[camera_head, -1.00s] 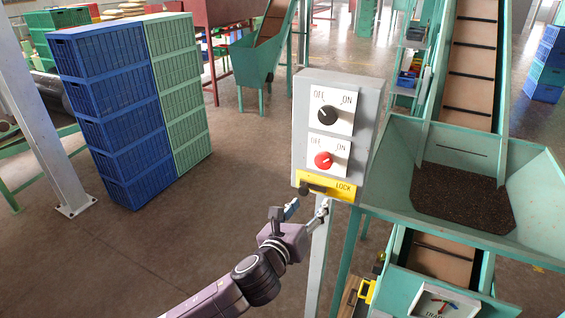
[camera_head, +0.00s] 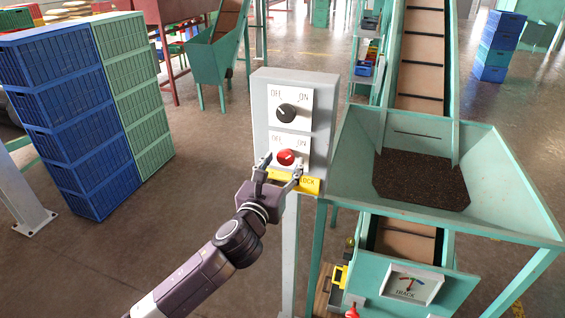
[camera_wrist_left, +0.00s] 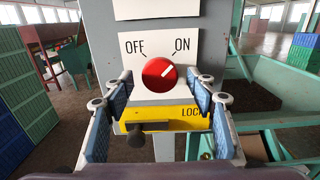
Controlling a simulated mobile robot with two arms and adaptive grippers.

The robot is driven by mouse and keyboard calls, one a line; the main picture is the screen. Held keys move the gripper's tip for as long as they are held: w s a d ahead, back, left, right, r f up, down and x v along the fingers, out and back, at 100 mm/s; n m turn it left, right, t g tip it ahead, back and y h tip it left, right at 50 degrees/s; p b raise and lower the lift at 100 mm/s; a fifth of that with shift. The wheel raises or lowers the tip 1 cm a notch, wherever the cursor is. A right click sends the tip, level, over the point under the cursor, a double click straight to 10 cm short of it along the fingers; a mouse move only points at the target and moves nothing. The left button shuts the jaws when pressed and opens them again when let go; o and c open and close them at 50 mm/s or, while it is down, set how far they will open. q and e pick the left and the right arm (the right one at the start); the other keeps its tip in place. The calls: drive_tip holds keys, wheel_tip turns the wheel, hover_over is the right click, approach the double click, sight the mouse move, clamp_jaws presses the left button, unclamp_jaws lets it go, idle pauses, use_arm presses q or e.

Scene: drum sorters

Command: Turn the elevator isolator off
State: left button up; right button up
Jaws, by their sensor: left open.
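The grey control box (camera_head: 262,100) on a post carries two rotary knobs. The lower red knob (camera_head: 286,157) sits between OFF and ON labels; in the left wrist view the red knob (camera_wrist_left: 160,74) has its white mark pointing up-right, toward ON. The upper black knob (camera_head: 286,112) has its own OFF and ON plate. A yellow LOCK plate (camera_head: 309,185) with a dark lever (camera_wrist_left: 137,137) is below the red knob. My left gripper (camera_head: 281,168) is open, in front of the box, its fingers either side of the red knob and a little low; contact is not visible. My right gripper is not in view.
A green hopper (camera_head: 500,205) with dark grains stands close to the right of the box. A gauge (camera_head: 409,285) and a red-tipped control (camera_head: 352,311) are below it. Blue crates (camera_head: 75,120) and green crates (camera_head: 135,90) are stacked at left. Floor between crates and box is clear.

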use_arm(q)
drive_tip(key=shift+c, duration=0.3)
drive_tip(key=c, duration=1.1)
drive_tip(key=n+p, duration=0.1)
drive_tip(key=n, duration=0.2)
drive_tip(key=shift+n, duration=0.4)
drive_tip(key=n, duration=0.4)
drive_tip(key=shift+n, duration=0.3)
drive_tip(key=n, duration=0.4)
drive_tip(key=shift+d+p, duration=0.1)
drive_tip(key=shift+p, duration=0.2)
drive_tip(key=shift+r+n, duration=0.1)
drive_tip(key=shift+n, duration=2.7)
